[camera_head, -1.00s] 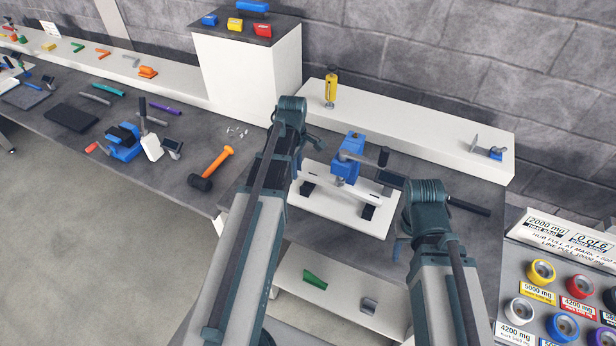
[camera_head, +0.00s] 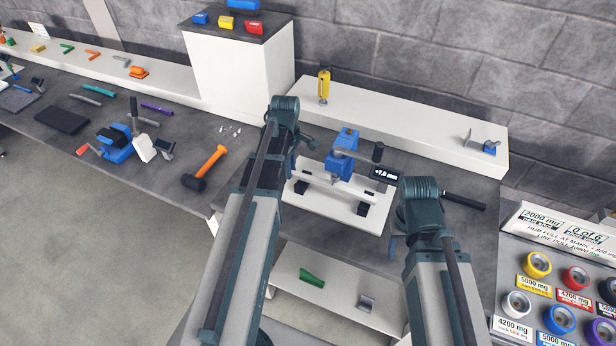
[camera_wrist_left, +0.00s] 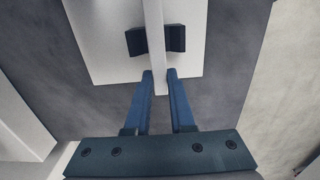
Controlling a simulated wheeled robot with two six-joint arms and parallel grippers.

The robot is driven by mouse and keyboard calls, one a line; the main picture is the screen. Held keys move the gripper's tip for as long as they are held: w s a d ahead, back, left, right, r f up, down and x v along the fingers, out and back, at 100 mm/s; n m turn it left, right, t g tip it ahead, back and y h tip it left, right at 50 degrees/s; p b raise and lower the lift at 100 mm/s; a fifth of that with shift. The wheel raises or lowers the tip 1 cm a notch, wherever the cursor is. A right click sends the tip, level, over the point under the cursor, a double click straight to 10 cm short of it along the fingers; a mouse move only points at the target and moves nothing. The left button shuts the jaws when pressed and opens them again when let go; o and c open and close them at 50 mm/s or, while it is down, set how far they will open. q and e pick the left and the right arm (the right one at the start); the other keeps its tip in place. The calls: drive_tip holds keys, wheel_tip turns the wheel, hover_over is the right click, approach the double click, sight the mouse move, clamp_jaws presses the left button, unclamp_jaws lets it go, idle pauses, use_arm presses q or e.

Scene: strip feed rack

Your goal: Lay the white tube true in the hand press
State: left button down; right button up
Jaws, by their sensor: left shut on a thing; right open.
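The hand press (camera_head: 340,165) is blue and stands over a white base plate (camera_head: 335,212) with dark support blocks (camera_head: 362,208). The white tube (camera_head: 325,180) runs across under the press, above the blocks. My left gripper (camera_wrist_left: 160,76) is shut on the tube near its end. In the left wrist view the tube (camera_wrist_left: 155,25) passes over the notch of a dark block (camera_wrist_left: 172,39). Whether it touches the notch I cannot tell. My right gripper (camera_head: 393,246) is mostly hidden behind its own arm, low beside the plate's right side.
A small display (camera_head: 387,174) right of the press reads about +7.8. A white ledge (camera_head: 420,140) with a yellow device (camera_head: 323,86) runs behind. An orange-handled mallet (camera_head: 205,168) lies to the left. A lower shelf (camera_head: 335,295) holds a green piece (camera_head: 311,276).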

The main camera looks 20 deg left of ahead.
use_arm(q)
drive_tip(key=c, duration=0.7)
unclamp_jaws()
drive_tip(key=shift+r, duration=0.1)
wheel_tip(320, 180, up, 14)
drive_tip(key=p, duration=1.3)
drive_tip(key=shift+a+p, duration=0.1)
drive_tip(key=shift+p, duration=0.3)
use_arm(e)
wheel_tip(320, 180, up, 14)
use_arm(q)
drive_tip(key=shift+f, duration=0.2)
use_arm(e)
drive_tip(key=shift+f, duration=0.1)
